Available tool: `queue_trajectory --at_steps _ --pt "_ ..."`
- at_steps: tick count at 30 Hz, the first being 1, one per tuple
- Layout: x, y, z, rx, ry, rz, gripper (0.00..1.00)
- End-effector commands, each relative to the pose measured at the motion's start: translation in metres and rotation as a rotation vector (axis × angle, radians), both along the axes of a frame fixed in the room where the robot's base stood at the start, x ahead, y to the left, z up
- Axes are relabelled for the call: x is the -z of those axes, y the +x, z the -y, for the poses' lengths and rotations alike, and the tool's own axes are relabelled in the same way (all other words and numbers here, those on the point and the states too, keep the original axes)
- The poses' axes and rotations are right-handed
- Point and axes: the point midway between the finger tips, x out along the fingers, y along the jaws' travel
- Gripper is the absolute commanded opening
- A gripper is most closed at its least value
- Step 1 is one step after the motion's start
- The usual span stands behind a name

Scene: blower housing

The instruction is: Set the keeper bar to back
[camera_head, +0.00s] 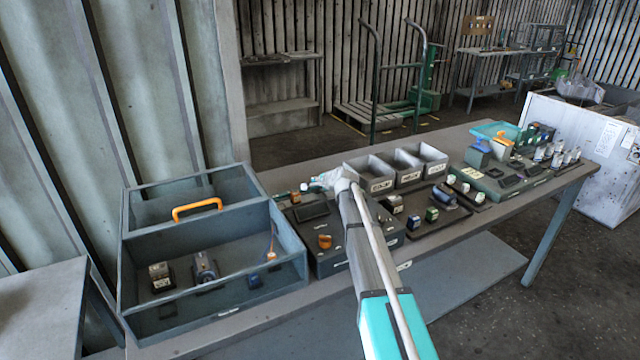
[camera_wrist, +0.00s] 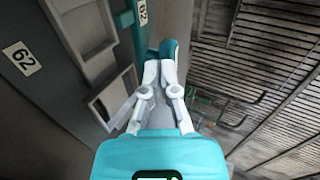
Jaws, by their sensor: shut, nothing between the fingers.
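My gripper (camera_head: 310,187) is at the end of my arm, over the far side of the dark panel unit (camera_head: 325,262) beside the housing. In the wrist view its pale fingers (camera_wrist: 160,62) are together and hold nothing. The blower housing is most likely the grey-blue open box (camera_head: 215,310) on the left of the bench, with an orange handle (camera_head: 197,208) across its middle. Inside it stand a small motor-like part (camera_head: 205,268), a small block (camera_head: 160,275) and a thin orange-tipped lever (camera_head: 272,250). I cannot tell which part is the keeper bar.
Grey open bins (camera_head: 370,172) stand behind my arm. A dark tray (camera_head: 440,222) with small blocks and a green-grey fixture (camera_head: 490,188) lie to the right.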

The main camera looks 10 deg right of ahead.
Motion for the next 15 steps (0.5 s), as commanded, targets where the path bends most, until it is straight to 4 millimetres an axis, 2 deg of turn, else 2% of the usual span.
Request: queue_trajectory --at_steps 5,12,15 --pt "0.000 0.004 -0.001 -0.001 0.000 0.000 0.00" --pt "0.000 0.031 -0.010 -0.002 0.001 0.001 0.00" --pt "0.000 0.034 -0.012 -0.002 0.001 0.001 0.00"
